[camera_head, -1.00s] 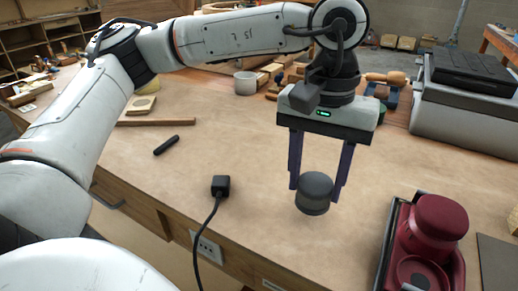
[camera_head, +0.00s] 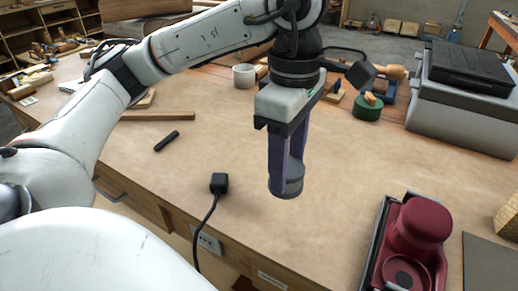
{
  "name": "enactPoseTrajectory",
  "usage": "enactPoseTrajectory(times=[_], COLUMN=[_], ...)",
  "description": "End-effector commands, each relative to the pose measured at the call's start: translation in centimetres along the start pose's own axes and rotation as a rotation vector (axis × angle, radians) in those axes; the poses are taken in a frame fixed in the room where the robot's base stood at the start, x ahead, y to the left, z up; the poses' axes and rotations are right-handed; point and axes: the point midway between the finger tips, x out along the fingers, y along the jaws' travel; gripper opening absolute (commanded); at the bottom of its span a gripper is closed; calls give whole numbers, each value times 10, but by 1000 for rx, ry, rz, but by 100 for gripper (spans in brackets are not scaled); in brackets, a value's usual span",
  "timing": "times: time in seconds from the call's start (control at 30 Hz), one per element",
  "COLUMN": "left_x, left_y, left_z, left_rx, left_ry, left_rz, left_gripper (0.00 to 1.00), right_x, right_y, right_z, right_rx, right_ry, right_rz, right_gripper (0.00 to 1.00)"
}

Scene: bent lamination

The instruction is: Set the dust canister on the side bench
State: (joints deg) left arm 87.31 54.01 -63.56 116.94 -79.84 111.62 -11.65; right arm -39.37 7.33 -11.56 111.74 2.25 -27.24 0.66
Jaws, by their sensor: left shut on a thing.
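A small dark grey cylinder, which looks like the dust canister (camera_head: 289,189), is in the jaws of my left gripper (camera_head: 286,176). The gripper points down and its purple fingers are shut on the canister, covering much of it. The canister hangs over the middle of the wooden workbench (camera_head: 240,135); I cannot tell its exact height above the top. Which surface is the side bench is not certain; another wooden bench edge (camera_head: 503,30) shows at the far top right. My right gripper is not in view.
A maroon device in a dark tray (camera_head: 388,215) stands front right, beside a dark flat plate (camera_head: 490,265). A grey toolbox (camera_head: 462,115) stands back right. A black plug with a cable (camera_head: 219,183) and a black rod (camera_head: 167,141) lie left of the canister.

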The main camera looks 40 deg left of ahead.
Motion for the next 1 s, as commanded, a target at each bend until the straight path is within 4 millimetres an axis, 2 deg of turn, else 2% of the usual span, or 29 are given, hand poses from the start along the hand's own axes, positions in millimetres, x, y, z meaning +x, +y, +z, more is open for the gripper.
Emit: enactPoseTrajectory(times=[0.1, 0.33, 0.53, 0.93, 0.97, 1.0], left_x=[22, 41, 68, 77, 75, 74], left_y=[-1, 0, 0, 0, 0, 0], left_z=[-1, -1, -1, 0, 0, 0], left_rx=[1, 2, 2, 3, 3, 3], left_ry=[1, 0, 0, -2, -2, -1], left_rz=[-3, -2, -2, 1, 1, 1], left_gripper=[18, 18, 18, 18, 52, 58], right_x=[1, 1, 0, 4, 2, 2], right_y=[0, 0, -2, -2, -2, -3], right_z=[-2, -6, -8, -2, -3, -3], right_rx=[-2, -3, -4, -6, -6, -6], right_ry=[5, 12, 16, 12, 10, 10], right_rz=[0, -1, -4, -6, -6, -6], right_gripper=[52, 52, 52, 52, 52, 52])
